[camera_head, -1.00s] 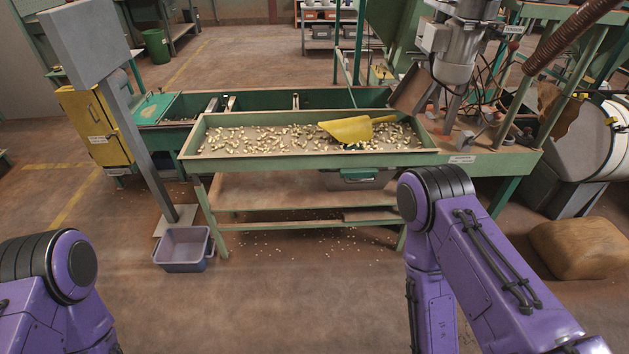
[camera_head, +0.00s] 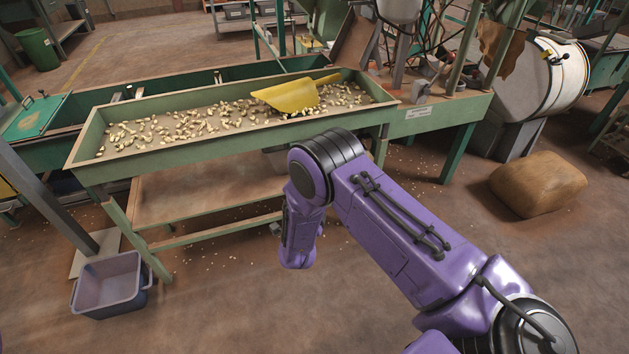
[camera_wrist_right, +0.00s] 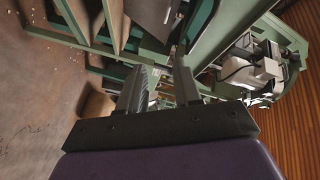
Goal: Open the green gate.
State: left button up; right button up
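No part in view is plainly the green gate. A flat green panel (camera_head: 34,117) with a small handle lies at the left end of the long green trough in the head view; I cannot tell whether it is the gate. In the right wrist view my right gripper (camera_wrist_right: 158,84) has its two fingers apart with nothing between them. Green frame bars (camera_wrist_right: 228,40) stand beyond the fingers. In the head view my right arm is bent in front of the sorting table, and its gripper is not visible there. My left gripper is not in view.
The green-edged sorting table (camera_head: 120,169) holds scattered nuts and a yellow scoop (camera_head: 292,96). A purple-grey bin (camera_head: 109,285) stands on the floor at left. A brown sack (camera_head: 538,184) and a white drum (camera_head: 545,78) are at right. The front floor is open.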

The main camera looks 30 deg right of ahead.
jog(key=w+r+m+g+h+b, duration=0.25)
jog(key=w+m+h, duration=0.3)
jog(key=m, duration=0.35)
jog(key=shift+m+t+y, duration=0.3)
jog(key=shift+t+y, duration=0.15)
jog(key=x, duration=0.3)
jog(key=r+b+x, duration=0.1)
jog(key=x, duration=0.3)
jog(key=b+x, duration=0.1)
jog(key=x, duration=0.2)
jog(key=shift+w+a+r, duration=0.15)
jog(key=shift+w+r, duration=0.1)
jog(key=shift+w, duration=0.2)
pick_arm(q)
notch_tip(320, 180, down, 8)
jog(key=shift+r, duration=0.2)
pick_arm(e)
grip_shut()
